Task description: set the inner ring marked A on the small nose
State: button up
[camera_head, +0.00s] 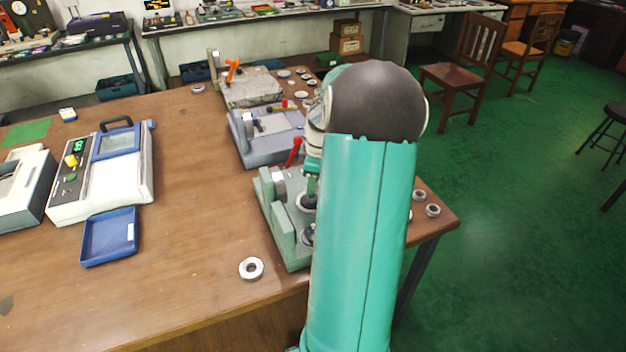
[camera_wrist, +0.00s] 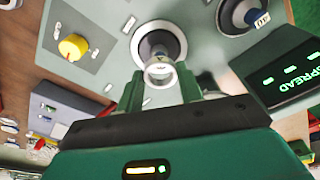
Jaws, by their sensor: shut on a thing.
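My gripper (camera_wrist: 161,82) is shut on a small pale metal ring (camera_wrist: 160,74), held between its two green fingers. No letter on the ring is readable. The ring is over or at a round nose (camera_wrist: 157,45) with a dark centre and pale flange; I cannot tell whether it is around the nose or above it. There my arm hides most of the gripper and the ring.
The fixture has a yellow knob (camera_wrist: 73,47) and a dark panel (camera_wrist: 283,72) reading SPREAD. A loose ring (camera_head: 251,268) lies near the table's front edge. Two more rings (camera_head: 433,210) lie right of my arm. A blue tray (camera_head: 109,236) sits left, with bare tabletop between.

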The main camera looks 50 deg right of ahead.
jog(key=shift+f, duration=0.2)
jog(key=shift+f, duration=0.35)
jog(key=shift+f, duration=0.65)
jog(key=shift+f, duration=0.35)
jog(key=shift+f, duration=0.65)
jog(key=shift+f, duration=0.15)
jog(key=o, duration=1.1)
jog(key=r, duration=0.4)
jog(key=s+r, duration=0.1)
jog(key=r, duration=0.8)
jog(key=shift+s+d+r, duration=0.3)
jog(key=shift+d+r, duration=0.05)
